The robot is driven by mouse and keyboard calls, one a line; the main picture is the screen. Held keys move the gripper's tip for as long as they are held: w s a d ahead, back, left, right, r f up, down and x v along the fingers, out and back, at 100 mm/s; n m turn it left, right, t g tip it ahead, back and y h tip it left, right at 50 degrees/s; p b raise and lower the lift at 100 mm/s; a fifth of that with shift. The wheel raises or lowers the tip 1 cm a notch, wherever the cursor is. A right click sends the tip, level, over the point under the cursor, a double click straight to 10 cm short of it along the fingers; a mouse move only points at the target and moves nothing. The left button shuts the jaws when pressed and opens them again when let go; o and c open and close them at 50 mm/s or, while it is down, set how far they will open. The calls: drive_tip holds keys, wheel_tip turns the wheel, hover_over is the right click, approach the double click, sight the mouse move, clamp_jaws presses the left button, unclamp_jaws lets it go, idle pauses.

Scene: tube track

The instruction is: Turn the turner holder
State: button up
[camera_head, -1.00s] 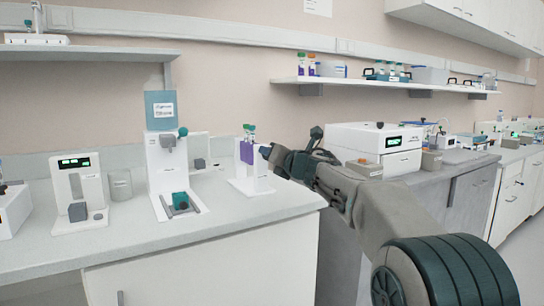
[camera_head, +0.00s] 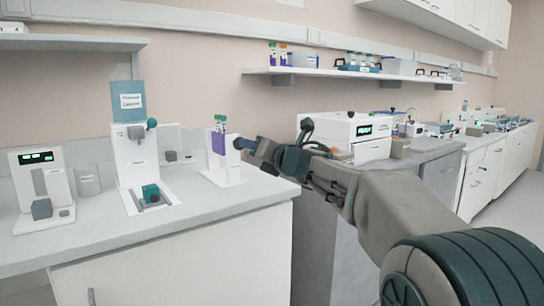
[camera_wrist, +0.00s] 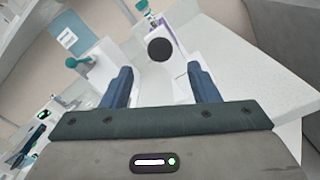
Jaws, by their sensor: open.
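A white stand (camera_head: 222,173) with a purple panel (camera_head: 218,143) and green-capped tubes (camera_head: 220,120) is near the right end of the left counter. I cannot tell for sure that it is the turner holder. My gripper (camera_head: 246,146) is just right of this stand. In the wrist view my open gripper (camera_wrist: 158,70) has its two blue fingers apart and nothing held between them. A dark round disc (camera_wrist: 160,48) shows beyond and between the fingertips, in front of a white surface. I cannot tell whether anything touches it.
Left of the stand are a white device with a teal block (camera_head: 151,193), a beaker (camera_head: 88,181) and a device with a green display (camera_head: 36,157). A wall shelf (camera_head: 340,73) hangs above. A white box machine (camera_head: 368,131) stands on the grey counter behind my arm.

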drive_tip(key=v, duration=0.7)
drive_tip(key=s+d+r+m+g+h+p, duration=0.15)
drive_tip(key=s+d+m+h+p, duration=0.25)
drive_tip(key=d+m+h+p, duration=0.45)
drive_tip(key=s+d+r+m+g+h+p, duration=0.1)
drive_tip(key=s+d+r+m+h+p, duration=0.25)
drive_tip(key=m+p, duration=0.8)
drive_tip(key=s+f+m+g+p, duration=0.2)
drive_tip(key=s+m, duration=0.3)
drive_tip(key=s, duration=0.3)
drive_tip(key=s+f+m+g+y+p, duration=0.1)
drive_tip(key=s+m+g+p, duration=0.3)
drive_tip(key=s, duration=0.4)
drive_tip(key=s+f+m+g+y+p, duration=0.1)
drive_tip(key=s+f+m+g+p, duration=0.2)
drive_tip(key=s+m, duration=0.5)
drive_tip(key=shift+f+g+p, duration=0.35)
drive_tip(key=shift+p, duration=0.4)
